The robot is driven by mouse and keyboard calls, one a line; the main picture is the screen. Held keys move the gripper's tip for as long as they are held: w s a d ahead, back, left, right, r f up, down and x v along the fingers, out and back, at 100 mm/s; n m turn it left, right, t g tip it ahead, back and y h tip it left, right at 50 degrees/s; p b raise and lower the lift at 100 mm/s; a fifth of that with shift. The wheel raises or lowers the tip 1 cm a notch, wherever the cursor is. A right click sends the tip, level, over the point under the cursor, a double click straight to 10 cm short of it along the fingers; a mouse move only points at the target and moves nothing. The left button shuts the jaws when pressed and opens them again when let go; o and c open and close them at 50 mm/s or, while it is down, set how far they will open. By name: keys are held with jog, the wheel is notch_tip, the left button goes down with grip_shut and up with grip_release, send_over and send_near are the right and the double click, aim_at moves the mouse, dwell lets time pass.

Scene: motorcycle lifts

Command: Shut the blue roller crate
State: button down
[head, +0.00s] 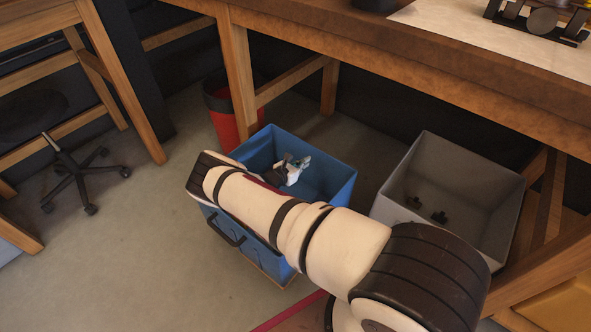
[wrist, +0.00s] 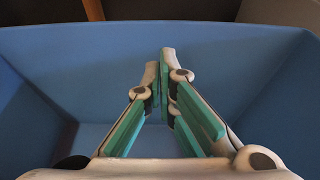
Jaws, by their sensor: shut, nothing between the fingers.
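The blue roller crate (head: 338,187) stands on the floor at the front of the workbench, open at the top and sticking out from the bench edge. A dark handle (head: 226,231) is on its front wall. My arm crosses over the crate and hides part of its front and right side. My gripper (head: 292,169) is inside the crate's opening, near the middle. In the wrist view, its teal-padded fingers (wrist: 166,62) are shut with nothing between them, pointing at a blue inner wall (wrist: 85,65). I cannot tell whether the tips touch that wall.
A grey crate (head: 468,163) with small dark items stands to the right under the bench (head: 420,75). A red bin (head: 222,115) is behind the blue crate, beside a wooden leg (head: 237,80). A wheeled chair (head: 75,172) is at left. The floor (head: 150,240) between is clear.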

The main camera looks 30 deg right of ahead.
aim_at(316, 153)
jog(key=shift+w+d+b, duration=0.15)
jog(key=shift+w+d, duration=0.1)
jog(key=shift+d, duration=0.4)
jog(key=shift+w+d+b, duration=0.1)
jog(key=shift+w+d, duration=0.1)
jog(key=shift+d, duration=0.45)
jog(key=shift+w+d+b, duration=0.15)
jog(key=shift+w+d, duration=0.1)
jog(key=shift+d, duration=0.4)
jog(key=shift+d, duration=0.1)
